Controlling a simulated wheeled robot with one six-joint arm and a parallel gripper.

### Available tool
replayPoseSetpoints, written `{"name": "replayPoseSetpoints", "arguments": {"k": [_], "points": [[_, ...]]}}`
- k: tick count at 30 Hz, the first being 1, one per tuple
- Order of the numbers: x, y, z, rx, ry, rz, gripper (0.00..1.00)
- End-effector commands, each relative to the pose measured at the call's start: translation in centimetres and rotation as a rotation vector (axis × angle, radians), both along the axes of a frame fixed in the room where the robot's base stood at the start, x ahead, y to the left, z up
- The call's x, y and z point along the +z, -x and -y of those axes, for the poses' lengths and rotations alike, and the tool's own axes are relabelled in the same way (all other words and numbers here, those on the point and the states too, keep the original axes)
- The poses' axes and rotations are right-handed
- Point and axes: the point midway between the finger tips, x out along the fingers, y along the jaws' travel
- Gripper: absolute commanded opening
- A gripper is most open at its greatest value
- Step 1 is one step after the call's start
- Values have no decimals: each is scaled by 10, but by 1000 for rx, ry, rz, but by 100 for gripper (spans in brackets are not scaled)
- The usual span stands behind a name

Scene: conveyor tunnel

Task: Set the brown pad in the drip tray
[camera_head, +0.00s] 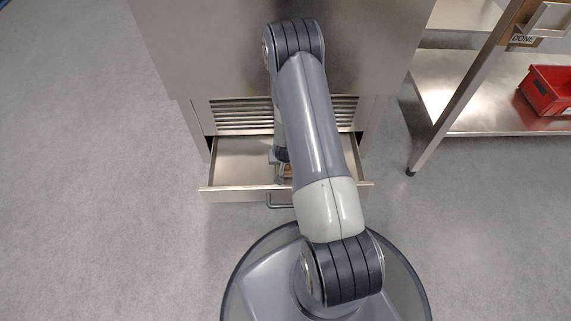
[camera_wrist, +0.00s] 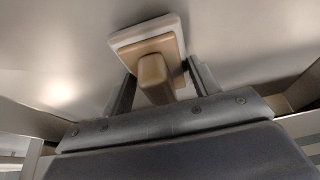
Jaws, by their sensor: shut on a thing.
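The drip tray (camera_head: 237,162) is a shallow steel drawer pulled out from under the steel cabinet. My gripper (camera_head: 281,170) reaches down into it, mostly behind my arm in the head view. In the wrist view, my gripper (camera_wrist: 160,80) is shut on the brown pad (camera_wrist: 153,72), with a finger on each side of its raised brown block. The pad has a flat brown plate and a pale layer beyond it. The tray's bare metal floor (camera_wrist: 70,60) shows around the pad. I cannot tell whether the pad touches the floor.
The steel cabinet (camera_head: 190,45) with a louvred vent (camera_head: 235,115) stands over the tray's back. A handle (camera_head: 278,204) is on the tray's front. At the right is a steel shelf rack (camera_head: 470,110) with a red bin (camera_head: 550,90). The floor (camera_head: 90,200) at left is clear.

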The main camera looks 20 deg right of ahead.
Motion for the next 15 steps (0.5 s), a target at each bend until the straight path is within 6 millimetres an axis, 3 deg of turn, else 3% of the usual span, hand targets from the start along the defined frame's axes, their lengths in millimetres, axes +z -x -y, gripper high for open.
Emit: {"name": "replayPoseSetpoints", "arguments": {"k": [12,13,15], "points": [[-9,0,0,0,0,0,17],[-7,0,0,0,0,1,60],[-7,0,0,0,0,0,66]]}}
